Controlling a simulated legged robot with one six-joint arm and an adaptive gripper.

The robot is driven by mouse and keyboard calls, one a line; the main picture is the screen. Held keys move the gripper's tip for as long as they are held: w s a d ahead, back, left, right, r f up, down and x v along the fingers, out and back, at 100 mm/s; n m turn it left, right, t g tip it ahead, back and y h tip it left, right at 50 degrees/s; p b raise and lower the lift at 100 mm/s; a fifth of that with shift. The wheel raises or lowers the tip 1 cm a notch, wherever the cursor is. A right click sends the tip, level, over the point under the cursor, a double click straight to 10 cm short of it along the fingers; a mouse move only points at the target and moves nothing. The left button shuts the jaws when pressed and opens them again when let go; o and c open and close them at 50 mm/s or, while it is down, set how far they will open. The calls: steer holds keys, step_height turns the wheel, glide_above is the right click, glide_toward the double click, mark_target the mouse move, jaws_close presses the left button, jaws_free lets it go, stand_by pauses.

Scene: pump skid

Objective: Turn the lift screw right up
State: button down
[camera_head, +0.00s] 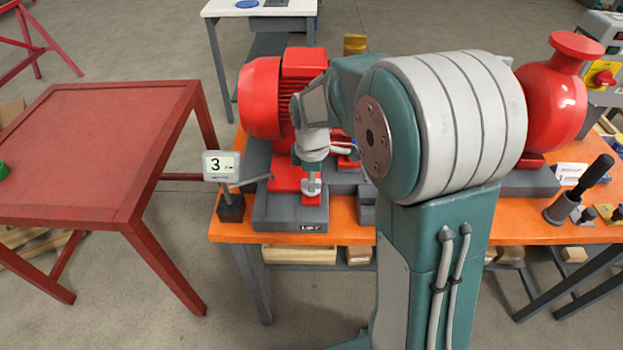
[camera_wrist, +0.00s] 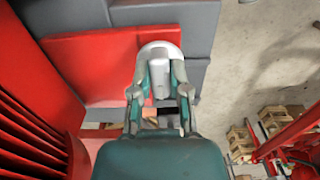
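My gripper (camera_head: 311,181) points down at the red pad on the dark grey base, in front of the red motor. A pale metal piece, apparently the lift screw (camera_wrist: 161,58), sits at its fingertips. In the wrist view the two fingers (camera_wrist: 160,88) stand apart on either side of this piece. I cannot tell whether they press on it. A plate reading "LIFT" (camera_head: 311,227) is on the base's front face. A small display (camera_head: 221,165) left of the base reads 3, with a unit too small to read. The screw's lower part is hidden.
The red motor (camera_head: 262,97) stands close behind my gripper. A red pump (camera_head: 550,98) is at the right of the orange bench (camera_head: 340,232). A black-handled tool (camera_head: 590,180) stands at the bench's right. A red table (camera_head: 85,150) is at the left, with open floor between.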

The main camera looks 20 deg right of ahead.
steer(key=shift+w+a+m, duration=0.1)
steer(key=shift+m, duration=0.3)
steer(key=m, duration=0.4)
steer(key=shift+r+m, duration=0.1)
steer(key=shift+m, duration=0.2)
steer(key=m, duration=0.6)
steer(key=shift+w, duration=0.1)
steer(key=m, duration=0.6)
steer(key=shift+m, duration=0.4)
steer(key=m, duration=0.5)
steer(key=shift+m, duration=0.3)
steer(key=c, duration=0.6)
jaws_free()
steer(key=shift+c, duration=0.2)
steer(key=shift+o, duration=0.2)
